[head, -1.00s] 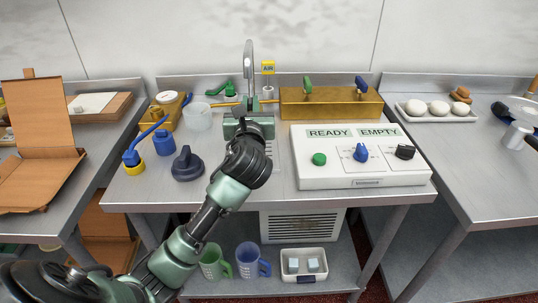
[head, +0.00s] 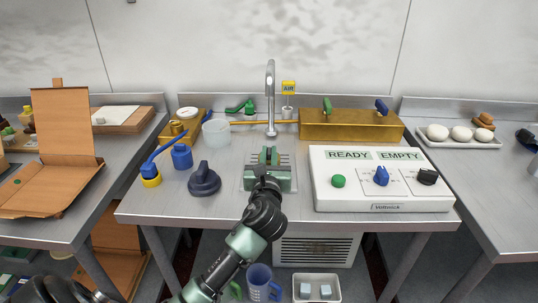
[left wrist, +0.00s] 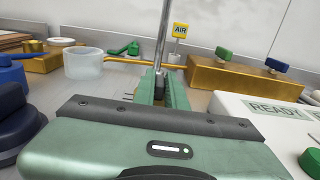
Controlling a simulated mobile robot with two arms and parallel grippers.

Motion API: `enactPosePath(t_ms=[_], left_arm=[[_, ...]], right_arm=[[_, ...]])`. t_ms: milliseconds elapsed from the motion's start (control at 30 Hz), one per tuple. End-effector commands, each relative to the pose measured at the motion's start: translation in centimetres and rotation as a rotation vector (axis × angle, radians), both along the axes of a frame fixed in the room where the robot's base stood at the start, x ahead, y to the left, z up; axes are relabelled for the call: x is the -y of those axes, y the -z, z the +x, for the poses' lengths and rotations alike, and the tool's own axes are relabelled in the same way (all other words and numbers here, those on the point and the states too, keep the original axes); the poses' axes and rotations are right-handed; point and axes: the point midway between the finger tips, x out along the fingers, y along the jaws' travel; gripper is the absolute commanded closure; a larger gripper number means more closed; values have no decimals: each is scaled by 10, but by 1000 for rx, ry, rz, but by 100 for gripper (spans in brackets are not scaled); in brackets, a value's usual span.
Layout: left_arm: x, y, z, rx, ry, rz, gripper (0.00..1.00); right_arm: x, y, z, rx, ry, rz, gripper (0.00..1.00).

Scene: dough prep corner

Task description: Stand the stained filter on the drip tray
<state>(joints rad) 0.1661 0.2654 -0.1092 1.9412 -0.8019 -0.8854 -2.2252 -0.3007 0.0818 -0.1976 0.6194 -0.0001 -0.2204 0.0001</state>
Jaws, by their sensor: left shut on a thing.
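My left gripper (head: 269,156) is low over the drip tray (head: 288,161), a pale slatted panel in the worktop in front of the tap. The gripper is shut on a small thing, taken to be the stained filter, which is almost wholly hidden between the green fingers. In the left wrist view the two fingers (left wrist: 163,88) stand close together, with only a narrow dark strip between them. I cannot tell whether the filter touches the tray. My right gripper is not in view.
A tall tap (head: 270,100) stands behind the tray. A white panel (head: 383,180) with knobs is close on the right. A dark knob-topped weight (head: 204,181), a blue bottle (head: 181,157) and a frosted cup (head: 216,133) stand on the left. A brass box (head: 350,124) lies behind.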

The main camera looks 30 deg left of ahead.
Motion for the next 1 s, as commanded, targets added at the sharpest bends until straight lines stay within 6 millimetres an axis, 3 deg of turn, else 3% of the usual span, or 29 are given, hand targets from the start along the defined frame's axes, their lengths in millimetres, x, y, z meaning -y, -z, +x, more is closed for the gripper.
enactPosePath(t_ms=[67, 100, 167, 567, 1000], left_arm=[[0, 2, 0, -1, 0, 2, 100], [0, 3, 0, -1, 0, 2, 82], [0, 3, 0, -1, 0, 1, 66], [1, -1, -2, 0, 1, 0, 66], [46, 1, -74, -3, 2, -2, 66]], right_arm=[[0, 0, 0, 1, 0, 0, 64], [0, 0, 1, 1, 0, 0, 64], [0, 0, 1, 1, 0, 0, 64], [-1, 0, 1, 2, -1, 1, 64], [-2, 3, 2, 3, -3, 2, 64]])
